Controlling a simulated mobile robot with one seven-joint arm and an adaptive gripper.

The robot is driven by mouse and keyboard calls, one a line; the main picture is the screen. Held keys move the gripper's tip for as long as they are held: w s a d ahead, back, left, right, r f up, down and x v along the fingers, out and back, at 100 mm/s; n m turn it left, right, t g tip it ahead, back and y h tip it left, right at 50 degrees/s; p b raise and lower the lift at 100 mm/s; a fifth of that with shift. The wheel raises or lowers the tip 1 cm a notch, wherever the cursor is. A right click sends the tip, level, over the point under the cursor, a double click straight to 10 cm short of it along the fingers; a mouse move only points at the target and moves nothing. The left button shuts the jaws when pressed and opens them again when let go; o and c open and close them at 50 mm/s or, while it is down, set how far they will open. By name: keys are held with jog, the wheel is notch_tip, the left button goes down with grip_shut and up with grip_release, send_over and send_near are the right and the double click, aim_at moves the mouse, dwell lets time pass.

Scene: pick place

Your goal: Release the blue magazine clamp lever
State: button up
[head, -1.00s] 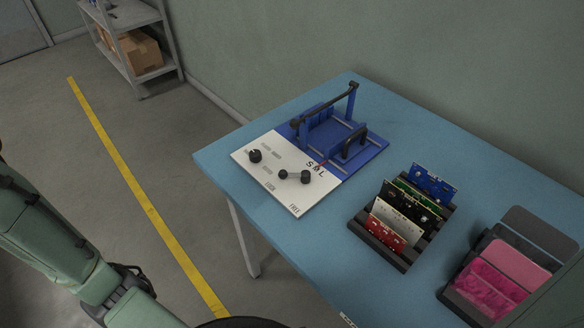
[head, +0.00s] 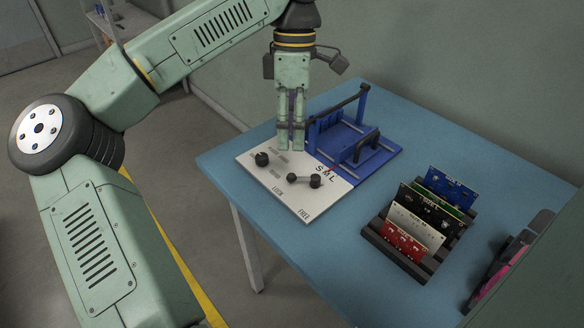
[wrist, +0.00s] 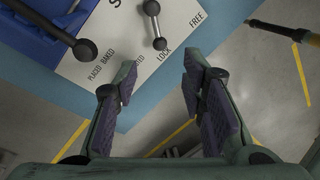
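The clamp fixture has a blue frame (head: 345,142) with black bar handles and a white panel (head: 325,203) in front. On the panel is a short lever (head: 303,180) with a large black knob and a smaller end. In the wrist view the lever (wrist: 156,26) has its small end beside the LOCK label, away from FREE. Which handle is the named clamp lever is not marked. My gripper (head: 291,147) points down near the panel's back edge.
Another black knob (head: 262,159) stands at the panel's left; it also shows in the wrist view (wrist: 85,48). A black rack (head: 408,262) of circuit boards stands right of the fixture. Pink and dark pieces (head: 500,262) lie at the right edge. The blue table (head: 240,185) has clear room around the panel.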

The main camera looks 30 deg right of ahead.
aim_at(292, 174)
jog(key=f, duration=0.3)
jog(key=s+f, duration=0.1)
jog(key=f, duration=0.2)
jog(key=a+f, duration=0.1)
jog(key=f, duration=0.2)
jog(key=shift+s+p, duration=0.2)
jog(key=shift+p, duration=0.1)
jog(key=shift+c, duration=0.3)
grip_shut()
